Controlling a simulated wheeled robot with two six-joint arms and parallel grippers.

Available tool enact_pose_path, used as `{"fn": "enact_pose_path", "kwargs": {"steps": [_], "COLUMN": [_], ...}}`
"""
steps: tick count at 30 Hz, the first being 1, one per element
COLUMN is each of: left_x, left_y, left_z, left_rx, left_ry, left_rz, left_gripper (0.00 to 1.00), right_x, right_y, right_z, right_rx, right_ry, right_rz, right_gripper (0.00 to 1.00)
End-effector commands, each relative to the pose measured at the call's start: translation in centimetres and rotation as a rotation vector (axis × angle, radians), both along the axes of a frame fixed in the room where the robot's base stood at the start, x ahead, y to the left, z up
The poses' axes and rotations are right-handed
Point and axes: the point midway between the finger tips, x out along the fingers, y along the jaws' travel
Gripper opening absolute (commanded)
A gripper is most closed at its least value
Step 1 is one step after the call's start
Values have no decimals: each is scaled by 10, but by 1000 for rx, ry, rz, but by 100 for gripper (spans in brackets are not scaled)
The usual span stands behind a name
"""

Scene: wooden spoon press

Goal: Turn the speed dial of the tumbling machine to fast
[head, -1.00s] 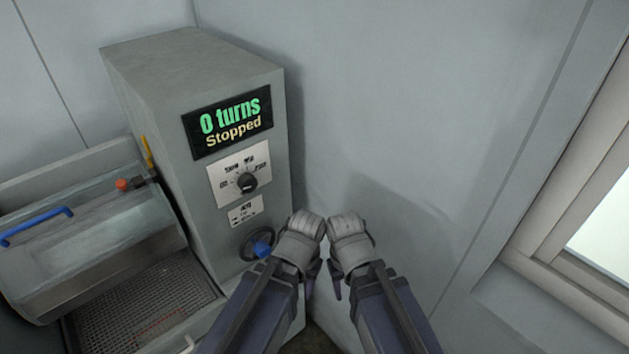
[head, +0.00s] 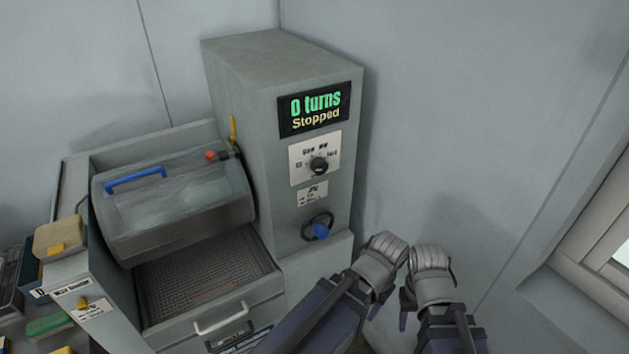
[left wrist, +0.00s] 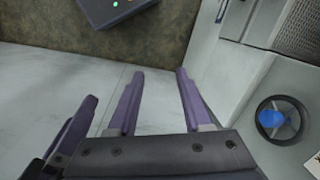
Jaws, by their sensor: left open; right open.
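The tumbling machine (head: 235,75) is a grey cabinet; its screen (head: 316,108) reads "0 turns" and "Stopped". Below is the black speed dial (head: 319,166) on a white label plate. The small lettering is blurred, and I cannot tell which mark the dial points to. My left gripper (head: 378,272) is open and empty, right of and below the dial, apart from the machine. Its purple fingers show spread in the left wrist view (left wrist: 158,78). My right gripper (head: 428,280) is open and empty just right of the left one.
A clear drum cover with a blue handle (head: 135,180) is over a mesh tray (head: 205,270) at left. Small boxes (head: 60,237) stand farther left.

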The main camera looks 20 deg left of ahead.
Motion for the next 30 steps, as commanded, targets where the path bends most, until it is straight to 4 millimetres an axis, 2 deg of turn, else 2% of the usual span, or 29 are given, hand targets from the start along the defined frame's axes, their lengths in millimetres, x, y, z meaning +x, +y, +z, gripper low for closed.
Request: {"fn": "enact_pose_path", "kwargs": {"steps": [1, 5, 8, 10, 11, 15, 18, 24, 30], "left_x": [1, 13, 40, 68, 80, 135, 167, 207, 222], "left_y": [0, 10, 34, 58, 69, 113, 133, 144, 142], "left_z": [0, -2, -3, 3, 7, 42, 75, 134, 163], "left_rx": [1, 50, 165, 271, 317, 485, 547, 556, 525], "left_ry": [-1, -42, -151, -278, -345, -702, -965, -1384, -1577], "left_rz": [1, 58, 188, 314, 371, 608, 722, 816, 825], "left_gripper": [55, 69, 80, 88, 89, 89, 89, 89, 89], "right_x": [1, 1, 1, 1, 1, 1, 1, 1, 1], "right_y": [0, 0, 0, 0, 0, 0, 0, 0, 0], "right_z": [0, -4, -11, -17, -20, -32, -39, -49, -53], "right_rx": [0, 0, 0, 0, 0, 0, 0, 0, 0], "right_ry": [0, 0, 0, 0, 0, 0, 0, 0, 0], "right_rz": [0, 0, 0, -1, -1, -1, -1, -1, -1], "right_gripper": [50, 50, 50, 50, 50, 50, 50, 50, 50]}}
